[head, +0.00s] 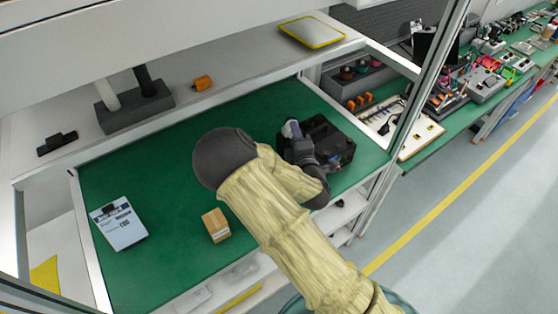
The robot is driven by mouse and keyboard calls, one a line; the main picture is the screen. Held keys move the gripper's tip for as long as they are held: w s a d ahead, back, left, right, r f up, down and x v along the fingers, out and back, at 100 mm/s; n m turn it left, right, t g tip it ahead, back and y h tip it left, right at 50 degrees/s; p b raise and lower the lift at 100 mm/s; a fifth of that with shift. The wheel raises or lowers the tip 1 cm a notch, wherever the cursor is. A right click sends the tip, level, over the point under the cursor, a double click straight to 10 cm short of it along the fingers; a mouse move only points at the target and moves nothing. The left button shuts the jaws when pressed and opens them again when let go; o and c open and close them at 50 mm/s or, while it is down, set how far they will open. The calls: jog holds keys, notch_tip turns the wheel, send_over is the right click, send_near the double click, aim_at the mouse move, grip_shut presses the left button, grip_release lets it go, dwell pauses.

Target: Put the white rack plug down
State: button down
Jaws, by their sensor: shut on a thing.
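My gripper (299,148) is over the right part of the green bench mat, at the left side of a black box (334,147). A small whitish piece (291,128) shows at the gripper's far end, and it looks like the white rack plug held in the jaws. The fingers are small and partly hidden by my wrist, so the exact grip is not clear. I cannot tell whether the plug touches the box or the mat.
The green mat (180,200) is mostly clear, with a wooden block (216,226) and a clipboard (119,225) on it. The shelf above holds a grey block (134,108) with a white and a black post, an orange piece (202,83) and a yellow-edged tray (312,32).

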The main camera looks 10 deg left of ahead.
jog(key=shift+f+p, duration=0.3)
jog(key=shift+f, duration=1.45)
notch_tip(320, 180, down, 4)
jog(key=shift+f+p, duration=0.1)
jog(key=shift+p, duration=0.45)
jog(key=shift+f+b, duration=0.35)
jog(key=shift+f+b, duration=0.3)
jog(key=shift+r, duration=0.1)
jog(key=c, duration=1.3)
grip_release()
